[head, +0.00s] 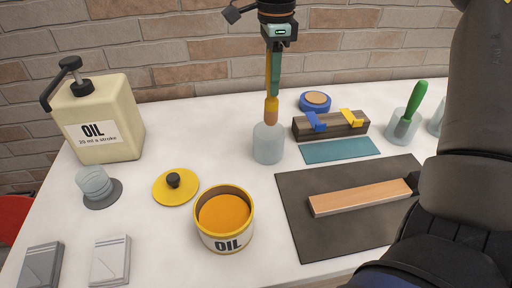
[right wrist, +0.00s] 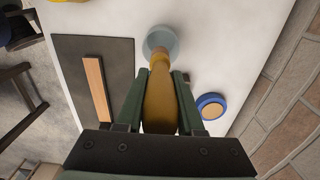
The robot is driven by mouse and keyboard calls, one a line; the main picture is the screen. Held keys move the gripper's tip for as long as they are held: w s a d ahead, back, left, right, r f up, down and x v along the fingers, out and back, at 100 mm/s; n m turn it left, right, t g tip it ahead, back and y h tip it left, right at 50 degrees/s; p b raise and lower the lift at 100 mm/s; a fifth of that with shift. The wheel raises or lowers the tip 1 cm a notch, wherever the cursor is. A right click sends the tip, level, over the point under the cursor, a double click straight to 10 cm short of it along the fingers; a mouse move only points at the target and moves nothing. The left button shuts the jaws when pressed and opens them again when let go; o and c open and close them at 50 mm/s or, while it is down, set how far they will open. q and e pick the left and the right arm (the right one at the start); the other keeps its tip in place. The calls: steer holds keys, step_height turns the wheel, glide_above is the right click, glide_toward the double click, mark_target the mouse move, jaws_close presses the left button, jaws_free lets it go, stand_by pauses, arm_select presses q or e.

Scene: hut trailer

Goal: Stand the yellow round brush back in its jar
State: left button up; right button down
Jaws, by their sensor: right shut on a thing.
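The yellow round brush (head: 271,108) hangs upright in my right gripper (head: 273,90), with its tan lower end down at the mouth of a clear, pale blue jar (head: 268,146). I cannot tell how far, if at all, the tip is inside the rim. The jar stands upright on the white table. In the right wrist view the brush (right wrist: 160,100) lies between the two green fingers of my right gripper (right wrist: 158,78), and the jar (right wrist: 160,38) is straight beyond its tip. My left gripper is not in view.
Right of the jar are a blue round tin (head: 315,101), a dark wooden block (head: 345,127) with blue and yellow pieces, and a teal pad (head: 340,150). A green-handled brush stands in another jar (head: 402,128). An open oil tin (head: 224,240) and yellow lid (head: 168,190) stand nearer.

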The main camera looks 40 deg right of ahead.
mark_target(269, 116)
steer(key=shift+w, duration=0.15)
step_height(269, 116, down, 10)
stand_by(0.4)
steer(key=shift+f, duration=0.15)
steer(key=c, duration=0.5)
jaws_free()
steer(key=shift+c, duration=0.2)
step_height(269, 116, up, 12)
steer(key=shift+a+r, duration=0.1)
steer(key=shift+r, duration=0.1)
